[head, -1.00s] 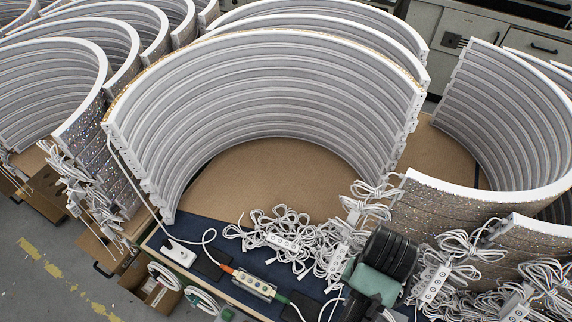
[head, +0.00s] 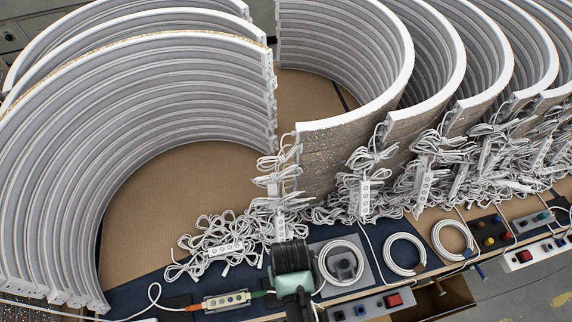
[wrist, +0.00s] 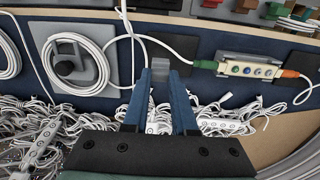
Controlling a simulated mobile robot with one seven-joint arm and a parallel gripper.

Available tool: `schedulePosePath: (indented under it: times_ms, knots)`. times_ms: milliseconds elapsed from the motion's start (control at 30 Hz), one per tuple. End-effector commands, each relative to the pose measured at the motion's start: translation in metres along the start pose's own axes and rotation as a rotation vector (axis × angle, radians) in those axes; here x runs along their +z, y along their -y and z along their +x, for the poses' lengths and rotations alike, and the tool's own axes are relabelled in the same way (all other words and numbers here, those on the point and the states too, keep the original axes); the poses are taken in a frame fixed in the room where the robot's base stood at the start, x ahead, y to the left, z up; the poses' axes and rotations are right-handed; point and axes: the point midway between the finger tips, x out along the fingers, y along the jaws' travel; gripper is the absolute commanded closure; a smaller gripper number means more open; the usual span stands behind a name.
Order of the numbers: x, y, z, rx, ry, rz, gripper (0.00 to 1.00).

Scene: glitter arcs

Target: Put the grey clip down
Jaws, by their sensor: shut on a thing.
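The grey clip (wrist: 161,66) is a small grey block in the wrist view. It sits between the tips of the two blue fingers of my gripper (wrist: 160,77), which are shut on it. Behind the clip in that view is a dark pad (wrist: 185,47) on the blue bench strip; I cannot tell whether the clip touches anything below. In the head view my black and teal wrist shows at the bottom middle, and the fingers and clip are hidden.
A white cable coil (wrist: 45,60) rings a black knob on a grey plate. A button box (wrist: 248,70) with a green and an orange plug lies opposite. A white cable runs close by the fingers. Tangled cables (head: 205,250) and tall glitter arcs (head: 350,45) stand behind.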

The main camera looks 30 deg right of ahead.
Motion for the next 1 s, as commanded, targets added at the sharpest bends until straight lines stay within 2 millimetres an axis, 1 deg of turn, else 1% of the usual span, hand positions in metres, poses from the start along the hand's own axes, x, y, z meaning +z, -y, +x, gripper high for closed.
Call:
schedulePosePath:
  times_ms: [33, 167, 300, 433, 533, 767, 867, 900, 967, 1000]
  knots:
    - [0.0, 0.0, 0.005, 0.0, 0.001, 0.0, 1.0]
    - [-0.001, 0.0, 0.015, 0.0, 0.0, -0.001, 1.0]
    - [0.0, 0.001, 0.034, 0.0, 0.002, -0.002, 1.0]
    - [-0.001, 0.001, 0.049, 0.0, 0.001, -0.001, 1.0]
    - [-0.001, 0.001, 0.052, 0.0, -0.001, -0.001, 1.0]
    - [-0.001, 0.001, 0.053, 0.0, -0.001, -0.001, 1.0]
    - [-0.001, 0.001, 0.056, 0.0, -0.001, -0.002, 1.0]
    - [-0.001, 0.001, 0.056, 0.0, -0.001, -0.002, 0.73]
    - [-0.001, 0.001, 0.055, 0.0, -0.001, -0.002, 0.62]
    - [-0.001, 0.001, 0.055, 0.0, -0.001, -0.002, 0.55]
